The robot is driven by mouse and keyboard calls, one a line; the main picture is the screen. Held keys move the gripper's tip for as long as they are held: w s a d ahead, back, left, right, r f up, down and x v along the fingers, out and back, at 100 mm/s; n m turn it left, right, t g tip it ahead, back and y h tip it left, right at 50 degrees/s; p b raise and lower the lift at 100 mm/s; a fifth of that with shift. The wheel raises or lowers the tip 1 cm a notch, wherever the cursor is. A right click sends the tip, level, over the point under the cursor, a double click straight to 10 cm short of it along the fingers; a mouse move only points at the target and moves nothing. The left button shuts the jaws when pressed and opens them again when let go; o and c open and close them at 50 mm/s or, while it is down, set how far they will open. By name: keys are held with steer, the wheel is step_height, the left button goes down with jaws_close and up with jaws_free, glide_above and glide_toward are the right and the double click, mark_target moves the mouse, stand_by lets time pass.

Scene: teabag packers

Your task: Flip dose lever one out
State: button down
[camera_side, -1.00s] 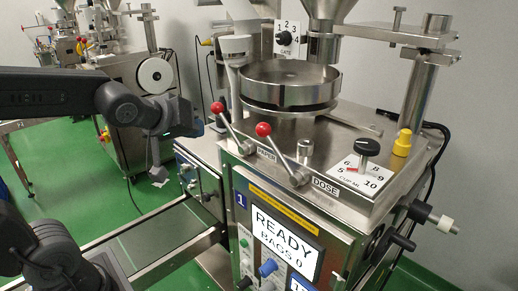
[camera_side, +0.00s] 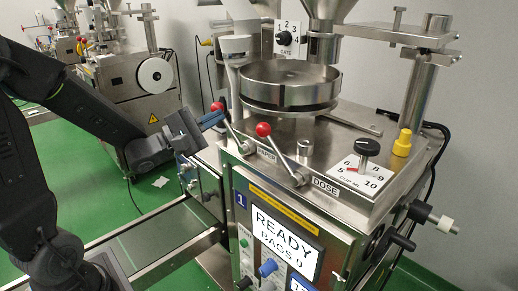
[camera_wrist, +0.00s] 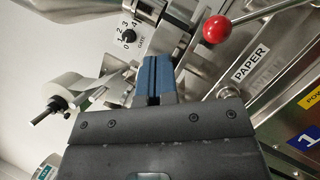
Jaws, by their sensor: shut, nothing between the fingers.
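The dose lever (camera_side: 278,151) has a red ball knob and leans back and left from its hub beside the DOSE label. A second red-knobbed lever (camera_side: 230,128) stands to its left by the PAPER label. My gripper (camera_side: 214,119) is shut and empty, its blue fingertips close to the left lever's knob; I cannot tell whether they touch. In the wrist view my gripper (camera_wrist: 156,78) points toward the machine top. A red knob (camera_wrist: 217,28), apparently the dose lever's, lies to the right of the fingertips there, apart from them. The left lever's knob is hidden there.
A round steel pan (camera_side: 289,82) stands behind the levers. A black dial (camera_side: 367,147) and a yellow knob (camera_side: 402,143) are on the right of the top. The front screen (camera_side: 284,243) reads READY, BAGS 0. A conveyor (camera_side: 160,245) extends to the left.

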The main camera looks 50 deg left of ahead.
mark_target(278, 152)
step_height(278, 152, down, 15)
steer(key=s+n+h, duration=0.1)
steer(key=h, duration=0.1)
steer(key=shift+s+d+t, duration=0.15)
steer(key=shift+s+t, duration=0.15)
steer(key=shift+s, duration=0.05)
steer(key=shift+h, duration=0.4)
steer(key=x, duration=1)
steer(key=shift+f, duration=0.15)
steer(key=shift+w+d+r+n, duration=0.15)
steer(key=shift+w+d+r, duration=0.05)
steer(key=shift+d+r, duration=0.5)
steer(key=shift+w+d+r+n, duration=0.15)
steer(key=shift+w+d+r, duration=0.1)
steer(key=shift+d+r, duration=0.45)
steer(key=shift+a+r, duration=0.1)
steer(key=shift+a, duration=0.05)
steer(key=shift+r, duration=0.1)
